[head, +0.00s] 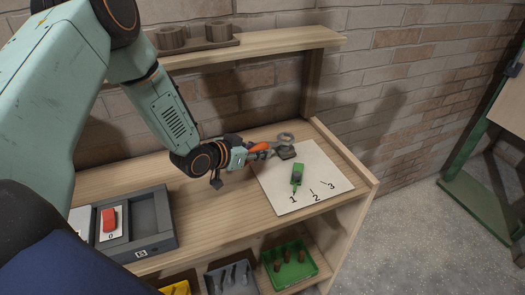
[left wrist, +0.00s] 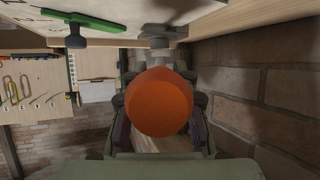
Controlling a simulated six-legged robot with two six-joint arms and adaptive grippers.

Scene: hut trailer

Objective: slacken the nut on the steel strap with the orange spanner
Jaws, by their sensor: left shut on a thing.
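My left gripper (head: 250,154) is shut on the orange spanner (head: 259,147), above the back left part of the white sheet. In the left wrist view the rounded orange end of the spanner (left wrist: 158,102) fills the middle, between my fingers. Grey metal (left wrist: 158,35) shows beyond it, partly hidden by the handle. In the head view a grey ring-shaped piece (head: 286,137) and a dark block (head: 287,153) are just right of the spanner. I cannot make out the nut or the strap clearly, nor whether the spanner touches them. My right gripper is not in view.
A green-handled piece (head: 297,175) lies on the white sheet (head: 278,197), near the numbers 1, 2 and 3. A grey tray with a red block (head: 109,218) stands at the left. Coloured bins, one green (head: 302,282), sit below. A shelf (head: 270,45) runs above; brick wall behind.

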